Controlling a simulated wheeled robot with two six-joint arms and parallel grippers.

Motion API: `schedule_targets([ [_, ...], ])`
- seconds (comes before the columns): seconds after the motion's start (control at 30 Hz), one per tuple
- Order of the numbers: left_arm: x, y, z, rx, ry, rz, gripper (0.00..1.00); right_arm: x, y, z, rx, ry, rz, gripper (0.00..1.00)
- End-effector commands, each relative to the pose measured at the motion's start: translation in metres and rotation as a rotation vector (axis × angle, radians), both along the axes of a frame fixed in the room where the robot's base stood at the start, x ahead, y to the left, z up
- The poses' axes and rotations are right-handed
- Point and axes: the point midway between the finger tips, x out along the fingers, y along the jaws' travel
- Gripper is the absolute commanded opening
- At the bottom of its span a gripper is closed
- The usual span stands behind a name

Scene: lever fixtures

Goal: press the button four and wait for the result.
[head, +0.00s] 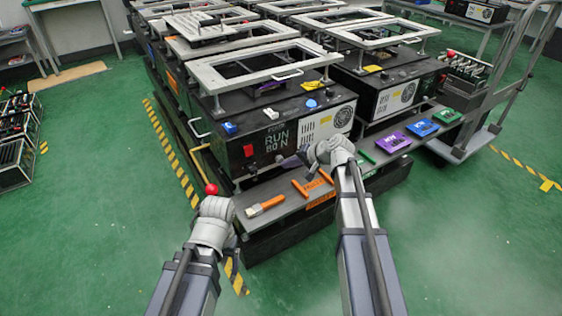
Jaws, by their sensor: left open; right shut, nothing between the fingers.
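A black machine box (222,153) with white lettering, partly readable as "RUN", stands in the middle. A small red square (248,150) is on its front, and blue parts (311,103) sit on its top. No number four is readable on any button. My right gripper (290,160) is shut and empty, pointing left in front of the box's lower right front, above the shelf; I cannot tell whether it touches anything. My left gripper (217,203) is open, low at the box's left front corner, beside a red ball knob (211,189); its fingers are mostly hidden.
A dark shelf (284,220) along the front holds orange-handled tools (265,205), green handles and purple and blue blocks (394,141). More framed machines stand behind. A grey cart (470,137) is at the right.

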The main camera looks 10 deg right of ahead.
Motion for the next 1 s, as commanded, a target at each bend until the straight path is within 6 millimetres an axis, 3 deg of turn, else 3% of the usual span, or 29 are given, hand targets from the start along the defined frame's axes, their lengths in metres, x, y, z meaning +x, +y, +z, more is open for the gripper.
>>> schedule_targets([
  [0.57, 0.0, 0.0, 0.0, 0.0, 0.0, 0.0, 0.81, -0.011, -0.004, 0.0, 0.0, 0.0, 0.0, 0.0],
  [1.0, 0.0, 0.0, 0.0, 0.0, 0.0, 0.0, 0.81, -0.049, -0.017, 0.0, -0.001, 0.001, -0.002, 0.0],
])
